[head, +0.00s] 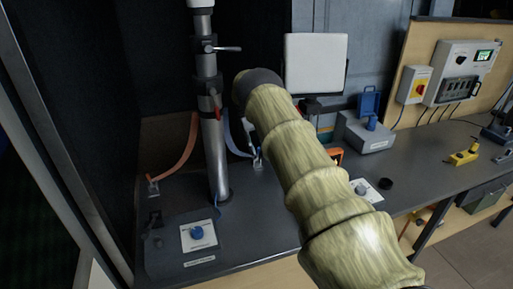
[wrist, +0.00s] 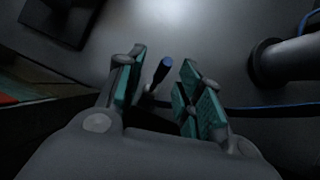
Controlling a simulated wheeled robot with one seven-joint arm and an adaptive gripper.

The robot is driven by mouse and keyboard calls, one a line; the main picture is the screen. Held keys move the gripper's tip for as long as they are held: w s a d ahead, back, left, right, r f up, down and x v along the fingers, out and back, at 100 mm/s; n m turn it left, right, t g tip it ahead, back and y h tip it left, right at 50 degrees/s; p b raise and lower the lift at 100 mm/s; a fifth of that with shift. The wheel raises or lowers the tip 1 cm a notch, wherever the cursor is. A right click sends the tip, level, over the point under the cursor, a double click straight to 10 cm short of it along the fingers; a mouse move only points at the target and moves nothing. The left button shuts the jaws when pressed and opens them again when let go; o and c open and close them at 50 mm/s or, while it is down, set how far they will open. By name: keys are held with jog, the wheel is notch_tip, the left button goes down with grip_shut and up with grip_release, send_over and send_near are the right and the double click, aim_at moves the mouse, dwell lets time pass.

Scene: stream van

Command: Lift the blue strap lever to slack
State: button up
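In the wrist view my gripper (wrist: 164,80) is open, with teal pads on both fingers. A dark lever with a blue tip (wrist: 163,66) stands up in the gap between the fingers; I cannot tell whether either pad touches it. In the head view the blue strap (head: 233,139) runs from the metal mast (head: 213,150) down to a small buckle (head: 257,162) on the bench, partly hidden behind my sleeved arm. My gripper is hidden behind the arm in the head view.
An orange strap (head: 178,158) runs from the mast to the bench at left. The mast's foot shows close at right in the wrist view (wrist: 270,58). A panel with a blue knob (head: 197,232) sits in front. A grey box (head: 367,132) stands at right.

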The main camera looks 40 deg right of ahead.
jog(key=shift+r, duration=0.2)
jog(key=shift+r, duration=0.15)
jog(key=v, duration=0.7)
dwell(0.6)
